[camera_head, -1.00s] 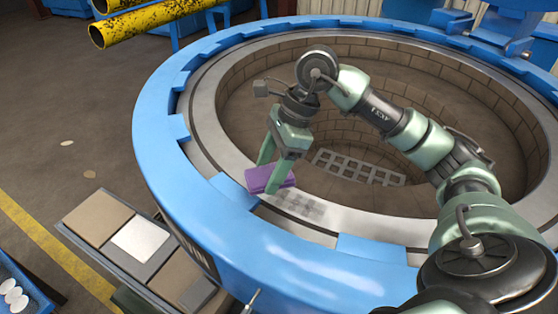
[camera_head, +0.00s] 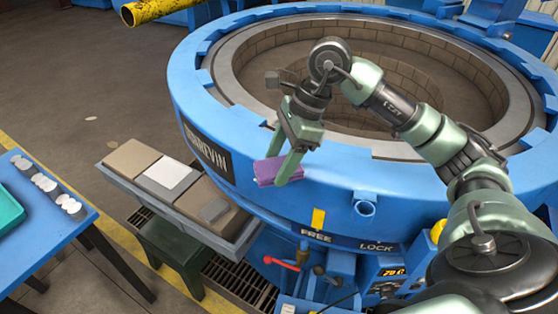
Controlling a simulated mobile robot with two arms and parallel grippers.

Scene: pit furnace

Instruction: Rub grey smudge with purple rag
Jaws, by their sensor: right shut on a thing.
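The purple rag (camera_head: 268,171) is held between the fingers of my right gripper (camera_head: 283,168), which is shut on it. The rag hangs in front of the near outer side of the blue furnace ring (camera_head: 225,105); whether it touches the ring I cannot tell. I cannot make out the grey smudge now; the gripper and arm cover part of the pale metal inner ring (camera_head: 385,149). My left gripper is not in view.
A tray (camera_head: 180,205) with brown and white blocks stands left of the furnace. A blue table (camera_head: 30,235) with pale discs is at far left. Below the ring are levers (camera_head: 282,264) and a control panel (camera_head: 393,272). A yellow pipe (camera_head: 150,10) is at top.

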